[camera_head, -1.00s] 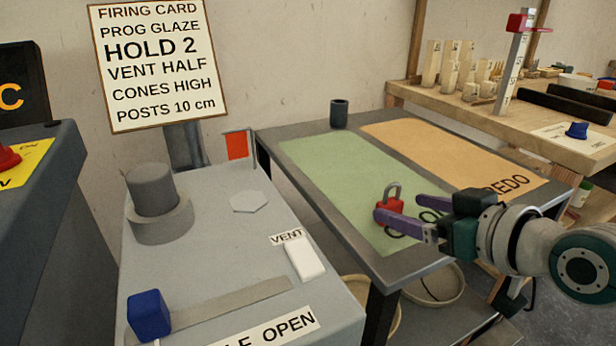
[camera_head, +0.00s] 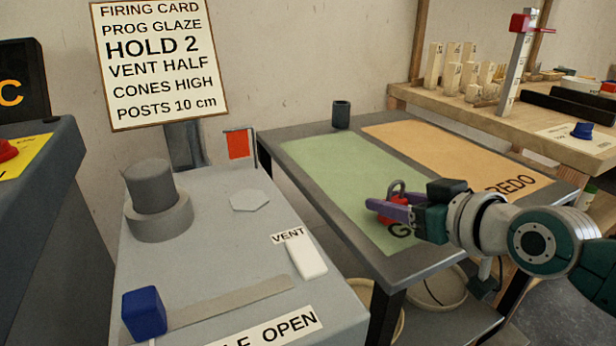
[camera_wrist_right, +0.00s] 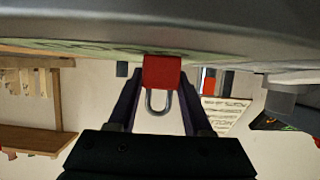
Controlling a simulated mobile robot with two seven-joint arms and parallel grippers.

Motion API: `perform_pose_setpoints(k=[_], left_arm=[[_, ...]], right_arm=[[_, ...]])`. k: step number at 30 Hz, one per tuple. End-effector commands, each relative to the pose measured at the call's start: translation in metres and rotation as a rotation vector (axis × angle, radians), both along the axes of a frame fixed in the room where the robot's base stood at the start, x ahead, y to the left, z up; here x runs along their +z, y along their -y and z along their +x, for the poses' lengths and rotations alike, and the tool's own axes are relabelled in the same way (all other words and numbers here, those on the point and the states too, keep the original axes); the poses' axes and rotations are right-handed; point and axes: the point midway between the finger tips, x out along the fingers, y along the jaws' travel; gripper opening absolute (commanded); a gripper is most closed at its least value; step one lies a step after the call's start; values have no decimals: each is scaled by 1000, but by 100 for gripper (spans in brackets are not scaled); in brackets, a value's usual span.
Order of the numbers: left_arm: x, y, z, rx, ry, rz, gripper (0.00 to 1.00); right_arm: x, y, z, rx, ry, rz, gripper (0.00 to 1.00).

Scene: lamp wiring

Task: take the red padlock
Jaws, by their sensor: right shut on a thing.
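The red padlock (camera_head: 391,213) has a grey shackle and is over the green half of the table, partly hidden by my gripper's purple fingers in the head view. In the right wrist view the padlock (camera_wrist_right: 161,73) sits between the two fingers, its shackle pointing toward the palm. My right gripper (camera_head: 388,208) is shut on the padlock. It also shows in the right wrist view (camera_wrist_right: 160,85). I cannot tell whether the padlock still touches the table. My left gripper is not in view.
The table has a green mat (camera_head: 325,170) and an orange mat (camera_head: 445,155). A small dark cup (camera_head: 340,115) stands at its back edge. A grey box with a blue knob (camera_head: 144,313) and a white vent switch (camera_head: 307,259) is at the left. A wooden bench (camera_head: 480,118) stands behind.

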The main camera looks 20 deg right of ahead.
Motion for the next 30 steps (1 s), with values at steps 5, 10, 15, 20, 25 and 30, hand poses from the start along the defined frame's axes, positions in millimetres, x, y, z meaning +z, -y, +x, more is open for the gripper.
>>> perform_pose_setpoints(k=[5, 10, 15, 20, 25, 30], left_arm=[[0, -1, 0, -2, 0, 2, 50], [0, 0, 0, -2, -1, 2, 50], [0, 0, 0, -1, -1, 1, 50], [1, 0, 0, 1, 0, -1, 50], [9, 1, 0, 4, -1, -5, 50], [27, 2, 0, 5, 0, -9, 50]], right_arm=[[0, 0, 0, 0, 0, 0, 19], [0, 0, 0, 0, 0, 0, 0], [0, 0, 0, -1, 1, 0, 0], [2, 0, 0, 0, 1, 0, 0], [15, 0, 0, 0, 3, 1, 0], [49, 0, 0, 1, 5, 1, 0]])
